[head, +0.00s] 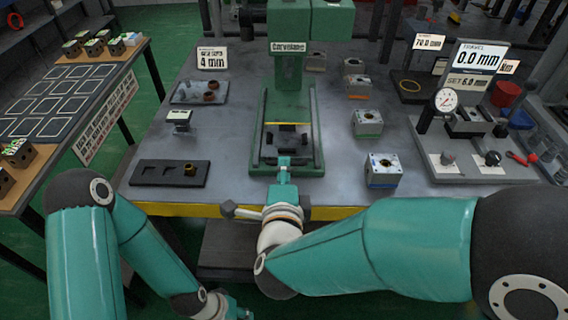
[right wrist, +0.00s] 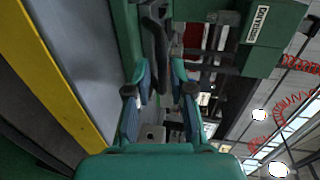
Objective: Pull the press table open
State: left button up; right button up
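The green press (head: 291,90) stands on the bench in the middle of the head view. Its table (head: 287,139) sits low between green side rails, with a dark front and a thin yellow strip. My right gripper (head: 285,161) is at the front of the press, pointing at the table. In the right wrist view its two fingers (right wrist: 160,82) are apart. A dark bar (right wrist: 157,42) shows at or just beyond the fingertips, and I cannot tell whether they touch it. My left gripper (head: 236,312) is low at the bottom edge, mostly cut off, away from the press.
Several valve blocks (head: 382,170) stand right of the press. A black tray (head: 170,173) and a grey tray (head: 199,92) lie to its left. A gauge station (head: 472,150) stands at the right. The bench's yellow front edge (head: 180,210) runs below the press.

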jog(key=v, duration=0.4)
jog(key=shift+s, duration=0.2)
